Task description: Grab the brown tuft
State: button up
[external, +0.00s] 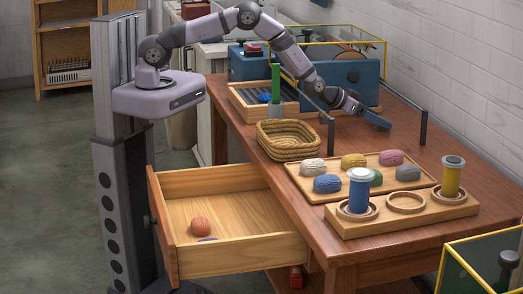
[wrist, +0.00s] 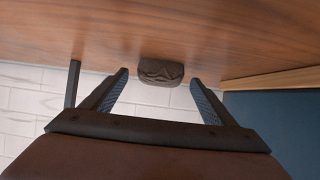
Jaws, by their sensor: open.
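A dark brown tuft (wrist: 160,72) lies on the wooden tabletop in the wrist view. It sits in line with the gap between my fingers, at about the level of their tips, and no contact shows. My gripper (wrist: 160,80) is open and empty, with one finger on each side of the gap. In the external view my gripper (external: 383,123) is low over the far part of the table, near the blue box. I cannot make out the brown tuft there; the gripper may hide it.
A wooden tray (external: 338,195) holds several coloured skeins. A rack (external: 423,215) with blue and yellow spools stands in front, a woven basket (external: 288,140) to the left. Dark posts (external: 423,127) rise near my gripper. The open drawer (external: 240,215) holds an orange-brown skein (external: 201,226).

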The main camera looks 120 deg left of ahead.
jog(key=c, duration=1.1)
jog(key=shift+r, duration=0.1)
notch_tip(320, 180, up, 10)
jog(key=shift+f+b, duration=0.1)
jog(key=shift+b, duration=0.25)
